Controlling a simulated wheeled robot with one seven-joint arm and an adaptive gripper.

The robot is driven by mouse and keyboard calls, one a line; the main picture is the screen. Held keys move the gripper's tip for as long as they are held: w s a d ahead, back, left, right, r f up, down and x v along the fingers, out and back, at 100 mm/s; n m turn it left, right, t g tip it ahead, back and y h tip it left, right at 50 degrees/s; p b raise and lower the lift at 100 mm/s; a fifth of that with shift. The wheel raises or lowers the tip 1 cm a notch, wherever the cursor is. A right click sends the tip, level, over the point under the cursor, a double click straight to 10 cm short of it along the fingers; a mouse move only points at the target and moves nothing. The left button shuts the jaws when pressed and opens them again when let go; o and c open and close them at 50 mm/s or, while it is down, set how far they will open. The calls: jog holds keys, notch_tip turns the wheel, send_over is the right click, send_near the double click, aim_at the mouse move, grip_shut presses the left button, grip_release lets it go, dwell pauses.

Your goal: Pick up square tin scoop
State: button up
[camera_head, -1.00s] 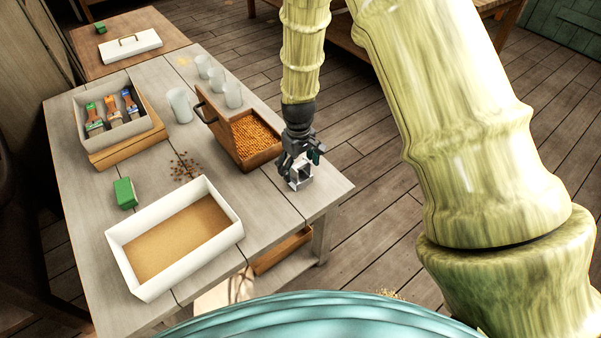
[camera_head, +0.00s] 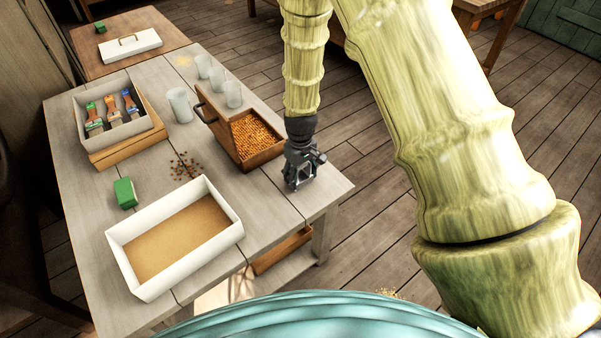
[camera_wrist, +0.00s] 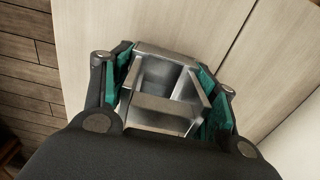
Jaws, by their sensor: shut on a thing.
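The square tin scoop (camera_wrist: 160,105) shows in the wrist view as a grey metal, box-like piece with an open hollow. It sits between the two green-padded fingers of my gripper (camera_wrist: 160,92), which are shut on its sides. In the head view, my gripper (camera_head: 299,182) is over the right end of the grey table, and the scoop is mostly hidden by it. I cannot tell whether the scoop touches the tabletop.
Left of my gripper stands a wooden box (camera_head: 268,157) of orange grains. A white tray (camera_head: 113,246) with a tan bottom is at the front. Cups (camera_head: 180,106), a brush tray (camera_head: 84,127) and a green block (camera_head: 125,193) stand farther off. The table's right edge is close.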

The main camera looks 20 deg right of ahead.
jog(key=shift+r, duration=0.8)
notch_tip(320, 180, up, 2)
jog(key=shift+r, duration=0.15)
jog(key=s+a, duration=0.2)
jog(key=s, duration=0.5)
jog(key=s+a+r, duration=0.1)
jog(key=s, duration=0.7)
jog(key=shift+s+a+b, duration=0.3)
jog(key=shift+a+b, duration=0.05)
jog(key=shift+b, duration=0.1)
